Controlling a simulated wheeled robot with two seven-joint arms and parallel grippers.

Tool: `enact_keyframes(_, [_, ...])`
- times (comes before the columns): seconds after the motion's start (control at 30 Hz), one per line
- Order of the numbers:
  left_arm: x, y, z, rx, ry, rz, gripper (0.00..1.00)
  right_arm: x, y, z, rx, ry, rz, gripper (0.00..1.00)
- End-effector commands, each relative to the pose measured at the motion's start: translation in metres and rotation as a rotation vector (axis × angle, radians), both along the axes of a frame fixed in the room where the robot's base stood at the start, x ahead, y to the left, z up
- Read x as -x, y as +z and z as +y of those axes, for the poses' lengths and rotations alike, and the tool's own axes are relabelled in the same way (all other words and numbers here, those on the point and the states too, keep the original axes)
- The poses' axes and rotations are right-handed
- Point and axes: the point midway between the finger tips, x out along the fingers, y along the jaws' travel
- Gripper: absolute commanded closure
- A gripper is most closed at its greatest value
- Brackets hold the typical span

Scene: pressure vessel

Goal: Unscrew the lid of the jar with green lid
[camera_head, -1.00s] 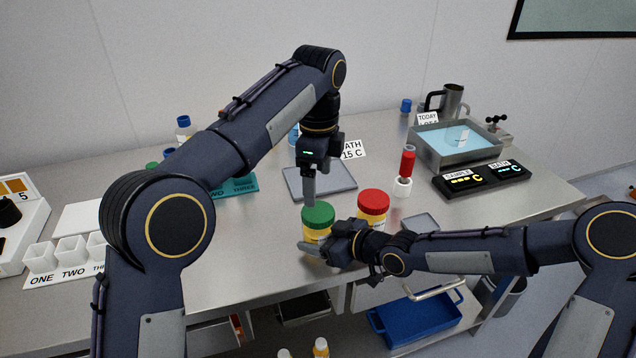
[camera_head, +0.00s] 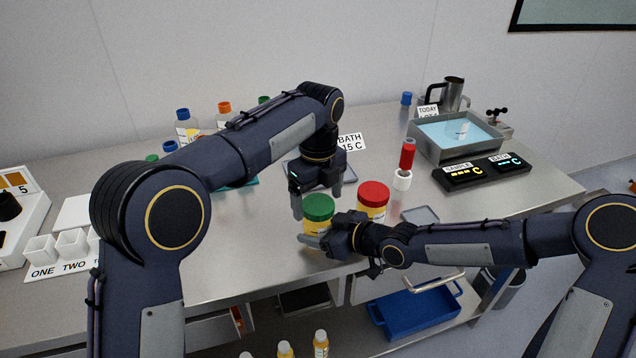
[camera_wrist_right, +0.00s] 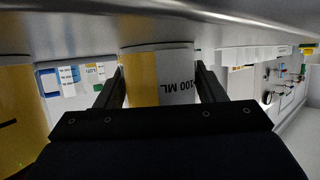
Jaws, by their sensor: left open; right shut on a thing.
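The jar with the green lid (camera_head: 319,207) stands near the front edge of the table, its yellow body low behind my right gripper. My right gripper (camera_head: 316,240) is shut on the jar's body from the front right. In the right wrist view its body with a "100 ML" label (camera_wrist_right: 160,78) is between the two fingers (camera_wrist_right: 160,85). My left gripper (camera_head: 317,199) is open and points down at the green lid, one finger at the lid's left and the other at its back right. Whether the fingers touch the lid is unclear.
A jar with a red lid (camera_head: 373,195) stands close by on the right. A red-capped tube in a white holder (camera_head: 402,180), a black display unit (camera_head: 483,172) and a water bath (camera_head: 440,152) are farther right. Bottles (camera_head: 186,125) stand behind my left arm.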

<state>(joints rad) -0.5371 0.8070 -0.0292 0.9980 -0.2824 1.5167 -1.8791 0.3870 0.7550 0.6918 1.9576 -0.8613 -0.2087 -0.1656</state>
Motion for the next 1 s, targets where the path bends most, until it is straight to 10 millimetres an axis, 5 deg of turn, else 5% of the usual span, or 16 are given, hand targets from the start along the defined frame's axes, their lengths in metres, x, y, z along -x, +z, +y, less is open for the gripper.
enact_keyframes(0.37, [0.0000,-0.0068,0.0001,0.000,0.001,0.000,0.15,-0.0002,0.0004,0.0001,-0.001,0.000,-0.001,1.00])
enact_keyframes(0.7, [0.0000,-0.0066,0.0000,0.000,0.001,0.000,0.59,-0.0001,0.0004,0.0001,-0.001,0.000,-0.001,1.00])
enact_keyframes(0.87, [0.0001,-0.0065,-0.0001,0.000,0.055,0.000,0.60,-0.0002,0.0004,0.0001,-0.001,0.000,-0.001,1.00])
enact_keyframes(1.0, [0.0002,-0.0063,-0.0003,0.001,0.318,-0.001,0.60,-0.0002,0.0004,0.0001,-0.001,0.000,-0.001,1.00])
